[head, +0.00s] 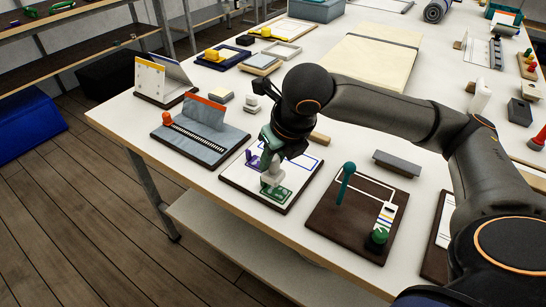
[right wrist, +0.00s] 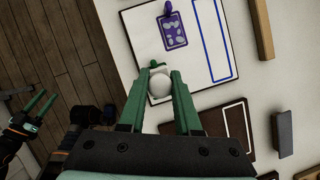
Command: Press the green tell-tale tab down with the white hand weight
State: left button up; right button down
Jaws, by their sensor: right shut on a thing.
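My right gripper (head: 270,165) points down over a white board on a dark base (head: 234,181). Its green fingers are shut on the white hand weight (head: 272,179), whose rounded top shows between the fingertips in the right wrist view (right wrist: 160,85). The green tell-tale tab (head: 279,194) lies on the board directly below the weight and is partly hidden by it. Whether the weight touches the tab, I cannot tell. A purple tab (head: 252,160) lies behind it on the same board. My left gripper (right wrist: 32,110) shows in the right wrist view, away from the table, with its green fingers apart.
A dark board with a teal post (head: 345,182) and a green knob (head: 379,237) stands to the right. A grey board with a red-orange strip (head: 204,110) stands to the left. A grey bar (head: 396,163) lies behind. The table's front edge is close.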

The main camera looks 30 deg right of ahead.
pick_arm(q)
jog(key=shift+f, duration=0.1)
pick_arm(e)
jog(key=shift+s+f, duration=0.1)
jog(key=shift+f, duration=0.5)
dwell(0.7)
notch_tip(320, 180, up, 2)
jog(key=p, duration=0.2)
jog(key=shift+r+p, duration=0.2)
jog(key=shift+p, duration=0.2)
jog(key=shift+r+p, duration=0.35)
jog(key=shift+p, duration=0.05)
jog(key=shift+r+p, duration=0.2)
jog(key=shift+p, duration=0.1)
jog(key=shift+r+p, duration=0.3)
jog(key=shift+p, duration=0.1)
notch_tip(320, 180, up, 3)
jog(key=p, duration=0.4)
jog(key=shift+r, duration=0.1)
pick_arm(q)
notch_tip(320, 180, up, 8)
jog(key=a, duration=0.2)
jog(key=shift+s, duration=0.45)
jog(key=shift+d, duration=0.1)
